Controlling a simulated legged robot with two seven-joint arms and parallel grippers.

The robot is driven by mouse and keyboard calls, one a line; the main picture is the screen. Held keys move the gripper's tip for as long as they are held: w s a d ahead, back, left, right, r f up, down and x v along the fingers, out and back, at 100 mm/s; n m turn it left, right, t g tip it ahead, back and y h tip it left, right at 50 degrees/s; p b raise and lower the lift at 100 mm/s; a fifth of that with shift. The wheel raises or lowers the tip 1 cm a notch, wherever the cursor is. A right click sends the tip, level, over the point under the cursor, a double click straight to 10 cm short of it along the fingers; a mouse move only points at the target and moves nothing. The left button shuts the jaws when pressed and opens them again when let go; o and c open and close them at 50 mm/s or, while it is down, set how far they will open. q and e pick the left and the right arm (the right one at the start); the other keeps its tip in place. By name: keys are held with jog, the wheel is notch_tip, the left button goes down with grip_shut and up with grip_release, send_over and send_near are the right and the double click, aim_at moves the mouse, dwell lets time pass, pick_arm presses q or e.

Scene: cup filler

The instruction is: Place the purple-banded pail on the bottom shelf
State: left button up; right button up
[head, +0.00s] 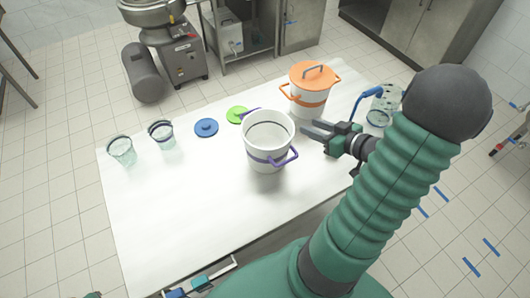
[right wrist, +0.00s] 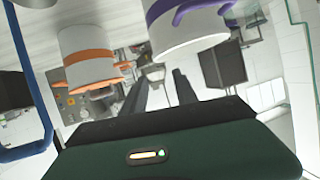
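The purple-banded pail (head: 268,157) stands upright and open-topped near the middle of the white table. It is white with purple handles, and it shows at the top of the right wrist view (right wrist: 187,42). My right gripper (head: 308,129) is open and empty just right of the pail, fingers pointing toward it. In the right wrist view its two fingers (right wrist: 164,88) are apart with nothing between them. A steel stand (head: 262,44) at the back has a low shelf; I cannot tell whether this is the bottom shelf meant. My left gripper is not clearly seen.
An orange-banded pail (head: 308,104) with an orange lid stands close behind my right gripper. Two clear cups (head: 121,151) (head: 162,135), a blue lid (head: 206,128) and a green lid (head: 236,115) lie left. A clear jug (head: 379,116) stands right. The table's front left is clear.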

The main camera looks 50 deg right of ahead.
send_near(279, 116)
jog(key=w, duration=0.2)
jog(key=shift+w+d+f+b, duration=0.15)
jog(key=shift+w+b, duration=0.15)
jog(key=shift+w, duration=0.1)
jog(key=x, duration=0.4)
jog(key=shift+w+a+f, duration=0.2)
jog(key=shift+w+f, duration=0.1)
jog(key=shift+f, duration=0.05)
jog(key=shift+w+d+f, duration=0.1)
jog(key=shift+d+f, duration=0.05)
jog(key=shift+d, duration=0.15)
jog(key=c, duration=0.4)
jog(key=shift+a, duration=0.2)
grip_shut()
jog(key=shift+d, duration=0.1)
